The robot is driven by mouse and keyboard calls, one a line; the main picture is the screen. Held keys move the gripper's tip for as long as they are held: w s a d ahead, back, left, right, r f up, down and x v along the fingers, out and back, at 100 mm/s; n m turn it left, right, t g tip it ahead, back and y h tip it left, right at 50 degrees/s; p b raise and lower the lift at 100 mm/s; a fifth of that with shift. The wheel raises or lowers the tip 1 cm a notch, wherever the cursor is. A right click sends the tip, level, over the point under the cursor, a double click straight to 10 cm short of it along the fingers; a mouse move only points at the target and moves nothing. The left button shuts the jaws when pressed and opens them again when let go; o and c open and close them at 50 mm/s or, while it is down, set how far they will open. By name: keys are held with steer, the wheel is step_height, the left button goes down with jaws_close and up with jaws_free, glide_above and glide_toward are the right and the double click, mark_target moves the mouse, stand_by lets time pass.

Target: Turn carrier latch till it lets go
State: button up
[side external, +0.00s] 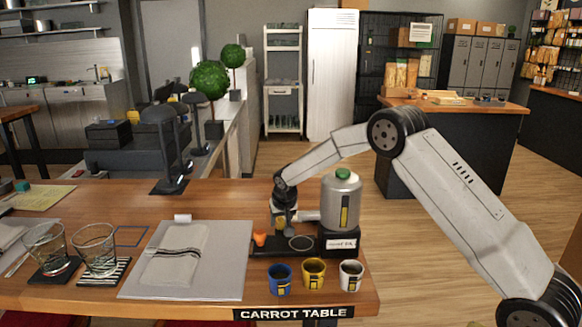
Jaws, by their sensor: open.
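A silver canister (342,203) with a green cap and a yellow-marked window stands upright at the right end of the wooden table. It sits at a black base (338,243) with a white label. A dark strip with a ring (301,243) reaches left from it, and a small orange piece (260,239) sits at its left end. The orange piece may be the latch; I cannot tell for sure. My gripper (284,226) points down just left of the canister, above the strip and close to the orange piece. It is open; its fingertips are small and dark, and contact is unclear.
Blue (279,280), yellow (313,273) and white (351,275) cups stand in front of the base near the table edge. A grey mat (225,275) with a folded cloth lies left. Two glasses stand farther left.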

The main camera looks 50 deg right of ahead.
jaws_close()
steer(key=shift+n+y, duration=0.3)
steer(key=shift+n, duration=0.5)
stand_by(0.3)
jaws_free()
steer(key=shift+r, duration=0.1)
steer(key=v, duration=0.7)
steer(key=shift+s+r, duration=0.2)
steer(key=shift+s, duration=0.05)
stand_by(0.4)
